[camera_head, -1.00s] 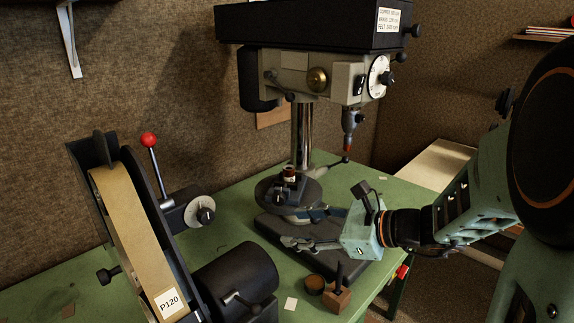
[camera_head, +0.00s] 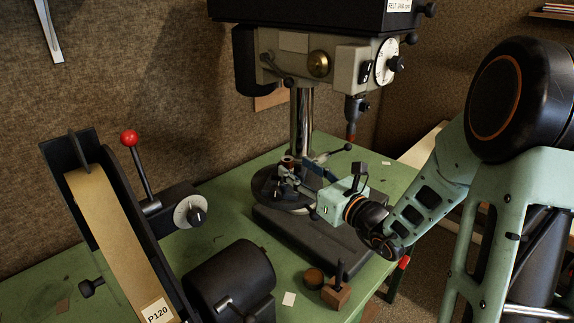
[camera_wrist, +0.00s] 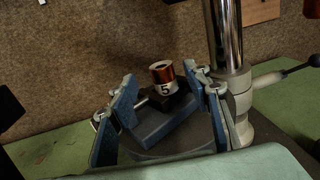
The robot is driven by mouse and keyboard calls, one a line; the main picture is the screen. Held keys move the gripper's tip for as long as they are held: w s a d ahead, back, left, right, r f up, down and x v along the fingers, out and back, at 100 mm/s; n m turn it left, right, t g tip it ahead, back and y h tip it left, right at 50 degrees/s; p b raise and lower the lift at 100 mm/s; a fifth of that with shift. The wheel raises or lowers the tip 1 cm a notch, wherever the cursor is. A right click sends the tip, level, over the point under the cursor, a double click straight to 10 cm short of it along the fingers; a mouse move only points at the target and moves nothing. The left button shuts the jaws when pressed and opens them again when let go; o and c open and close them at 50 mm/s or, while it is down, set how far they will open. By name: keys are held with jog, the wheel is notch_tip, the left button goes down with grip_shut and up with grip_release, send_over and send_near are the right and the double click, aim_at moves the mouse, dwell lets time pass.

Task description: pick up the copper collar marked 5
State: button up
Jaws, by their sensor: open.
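The copper collar marked 5 (camera_wrist: 162,73) stands upright in the wrist view, a copper-coloured ring above a pale band bearing the number. It sits on a dark holder on the round drill press table (camera_head: 264,186). In the head view the collar (camera_head: 287,161) is small and partly hidden by my gripper. My gripper (camera_head: 289,181) reaches in from the right, low over the table. In the wrist view its blue fingers (camera_wrist: 165,110) are open, one on each side of the collar and nearer the camera. They appear apart from it.
The drill press column (camera_head: 302,120) rises just behind the collar, and the chuck (camera_head: 353,112) hangs to the right. A belt sander (camera_head: 117,235) stands at the left. A wooden block with a black handle (camera_head: 336,293) and a round brown piece (camera_head: 313,278) lie in front.

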aim_at(291, 162)
jog(key=p+x, duration=0.1)
jog(key=x, duration=0.4)
jog(key=shift+w+r+p, duration=0.15)
jog(key=shift+w+p, duration=0.05)
jog(key=shift+p, duration=0.15)
grip_shut()
